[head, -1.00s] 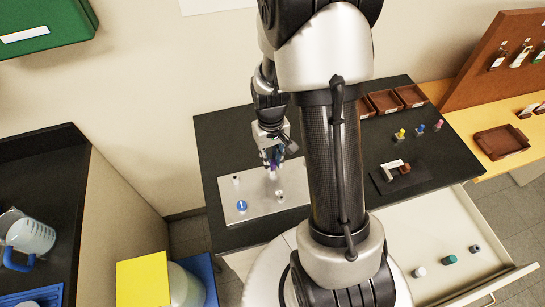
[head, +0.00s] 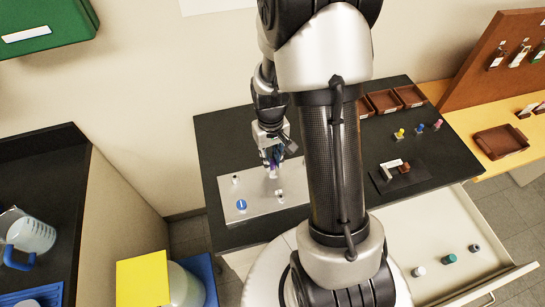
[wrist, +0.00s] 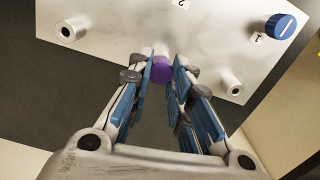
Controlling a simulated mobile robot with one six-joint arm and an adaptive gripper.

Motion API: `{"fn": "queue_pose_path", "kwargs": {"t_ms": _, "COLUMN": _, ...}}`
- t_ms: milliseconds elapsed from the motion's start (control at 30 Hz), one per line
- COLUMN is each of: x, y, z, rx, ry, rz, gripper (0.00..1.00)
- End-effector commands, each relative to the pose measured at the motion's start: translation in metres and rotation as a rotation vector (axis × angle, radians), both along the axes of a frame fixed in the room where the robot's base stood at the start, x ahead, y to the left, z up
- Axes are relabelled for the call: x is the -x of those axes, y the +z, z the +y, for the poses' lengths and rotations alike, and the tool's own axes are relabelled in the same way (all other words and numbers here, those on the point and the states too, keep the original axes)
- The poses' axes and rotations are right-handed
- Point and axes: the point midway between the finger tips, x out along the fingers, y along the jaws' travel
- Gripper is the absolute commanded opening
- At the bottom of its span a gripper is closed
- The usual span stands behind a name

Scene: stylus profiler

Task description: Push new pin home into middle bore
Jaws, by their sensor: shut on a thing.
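My gripper (head: 270,158) is shut on the purple pin (wrist: 161,69), seen head-on in the wrist view between the blue-padded fingers (wrist: 166,80). The pin is over the middle of the metal plate (head: 252,208). In the head view the fingertips are just above a pale middle boss (head: 273,174), which the pin and fingers hide in the wrist view. I cannot tell how deep the pin sits in the middle bore.
Bored bosses stand on either side, at left (wrist: 72,29) and right (wrist: 231,82) in the wrist view. A blue knob (head: 241,204) sits at the plate's corner. Yellow, blue and pink pins (head: 418,130) stand farther right. An open drawer (head: 440,235) is at the front right.

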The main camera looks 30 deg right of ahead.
Motion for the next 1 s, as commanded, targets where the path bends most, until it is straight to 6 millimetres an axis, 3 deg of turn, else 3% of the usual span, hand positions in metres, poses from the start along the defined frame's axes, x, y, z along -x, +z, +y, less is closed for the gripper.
{"fn": "queue_pose_path", "kwargs": {"t_ms": 33, "x": 0.009, "y": -0.02, "z": 0.003, "rx": -0.008, "ry": 0.0, "rz": 0.026, "gripper": 0.0}}
{"fn": "queue_pose_path", "kwargs": {"t_ms": 300, "x": 0.009, "y": -0.019, "z": 0.003, "rx": -0.008, "ry": 0.0, "rz": 0.026, "gripper": 0.0}}
{"fn": "queue_pose_path", "kwargs": {"t_ms": 1000, "x": 0.006, "y": 0.018, "z": 0.002, "rx": -0.006, "ry": 0.0, "rz": 0.016, "gripper": 0.0}}
